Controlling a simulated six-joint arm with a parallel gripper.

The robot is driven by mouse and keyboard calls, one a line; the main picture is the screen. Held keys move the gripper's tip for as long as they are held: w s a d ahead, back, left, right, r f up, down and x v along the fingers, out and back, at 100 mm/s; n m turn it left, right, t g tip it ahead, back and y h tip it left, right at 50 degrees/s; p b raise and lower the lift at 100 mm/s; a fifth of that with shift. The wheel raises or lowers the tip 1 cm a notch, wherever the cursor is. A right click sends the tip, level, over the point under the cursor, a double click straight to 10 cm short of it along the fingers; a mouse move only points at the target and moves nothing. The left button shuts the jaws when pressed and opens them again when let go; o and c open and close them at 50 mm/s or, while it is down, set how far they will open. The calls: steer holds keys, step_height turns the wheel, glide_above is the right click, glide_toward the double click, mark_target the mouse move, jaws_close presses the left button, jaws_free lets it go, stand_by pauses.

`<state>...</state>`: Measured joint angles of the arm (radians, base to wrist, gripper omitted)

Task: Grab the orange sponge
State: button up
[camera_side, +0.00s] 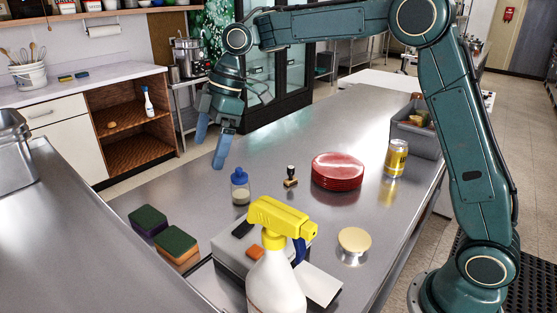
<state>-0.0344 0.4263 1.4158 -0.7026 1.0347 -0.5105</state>
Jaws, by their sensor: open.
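The orange sponge (178,252) has a dark green top and an orange body. It lies at the front left of the steel counter, close to the counter's near edge. A purple sponge (149,220), also with a green top, lies just behind and to the left of it. My gripper (209,154) has blue fingers pointing down, apart, with nothing between them. It is in the air above the far left part of the counter, well above and behind both sponges.
A small blue-capped bottle (240,188) stands right of the sponges. A yellow-headed spray bottle (274,280) stands in the foreground before a pale box (226,257). Red plates (338,170), a yellow can (396,158) and a grey bin (415,140) are farther right. The far middle counter is clear.

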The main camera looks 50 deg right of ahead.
steer(key=w+a+f+n+g, duration=0.2)
steer(key=w+f+n, duration=0.3)
steer(key=f, duration=0.6)
steer(key=shift+w+a+y, duration=0.4)
steer(key=shift+w+a, duration=0.15)
steer(key=shift+w, duration=0.5)
glide_above(176, 239)
steer(key=d, duration=0.2)
steer(key=shift+w+d+f, duration=0.1)
steer(key=shift+f, duration=1.85)
steer(key=shift+w+d+f, duration=0.1)
steer(key=shift+f, duration=1.85)
steer(key=shift+f, duration=0.1)
steer(key=shift+x, duration=2.5)
steer(key=shift+a, duration=0.1)
steer(key=shift+c, duration=0.4)
steer(key=c, duration=0.7)
